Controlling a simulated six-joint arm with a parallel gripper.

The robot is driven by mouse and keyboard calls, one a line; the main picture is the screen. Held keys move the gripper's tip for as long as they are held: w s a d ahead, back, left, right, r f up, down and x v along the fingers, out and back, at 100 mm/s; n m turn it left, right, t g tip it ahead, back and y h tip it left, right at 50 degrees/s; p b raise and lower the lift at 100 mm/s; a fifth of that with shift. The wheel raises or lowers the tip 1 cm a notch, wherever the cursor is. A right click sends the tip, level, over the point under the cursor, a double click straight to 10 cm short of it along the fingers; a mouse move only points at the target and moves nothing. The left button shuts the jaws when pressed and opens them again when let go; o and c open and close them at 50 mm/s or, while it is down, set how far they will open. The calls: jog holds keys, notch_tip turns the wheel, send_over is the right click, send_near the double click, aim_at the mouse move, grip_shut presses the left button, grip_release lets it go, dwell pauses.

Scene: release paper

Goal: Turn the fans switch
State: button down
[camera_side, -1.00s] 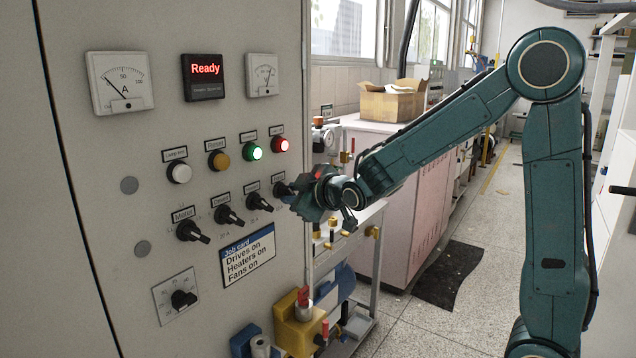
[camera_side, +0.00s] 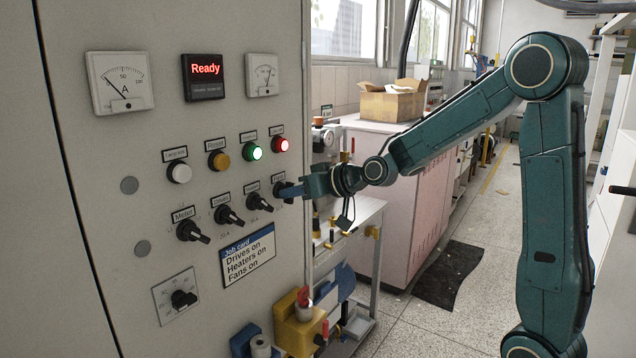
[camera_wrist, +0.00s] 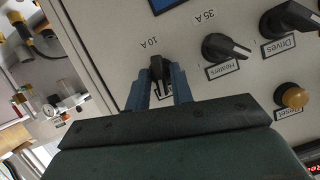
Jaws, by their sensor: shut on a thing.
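The fans switch is a black rotary knob (camera_wrist: 157,68) at the right end of the lower switch row; its label is mostly hidden. In the side view, the fans knob (camera_side: 281,189) shows only in part behind my fingers. My gripper (camera_side: 291,191) reaches the panel from the right. In the wrist view, the two blue fingers of my gripper (camera_wrist: 160,84) are on either side of the knob, shut on it. The knob's pointer lies roughly along the fingers near a "10 A" mark. The job card (camera_side: 248,256) reads Drives on, Heaters on, Fans on.
Indicator lamps sit above; green (camera_side: 252,153) and red (camera_side: 281,145) are lit. The display (camera_side: 205,70) reads Ready.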

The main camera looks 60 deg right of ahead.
jog(key=m+y, duration=0.1)
jog(key=m, duration=0.1)
jog(key=m+y, duration=0.1)
jog(key=m, duration=0.1)
jog(key=shift+d+f+m+t+y, duration=0.2)
jog(key=shift+m+t+y, duration=0.1)
jog(key=shift+y, duration=0.1)
dwell(0.4)
jog(key=c, duration=1.5)
grip_release()
jog(key=shift+s+r, duration=0.1)
jog(key=shift+v, duration=6.75)
jog(key=shift+d, duration=0.1)
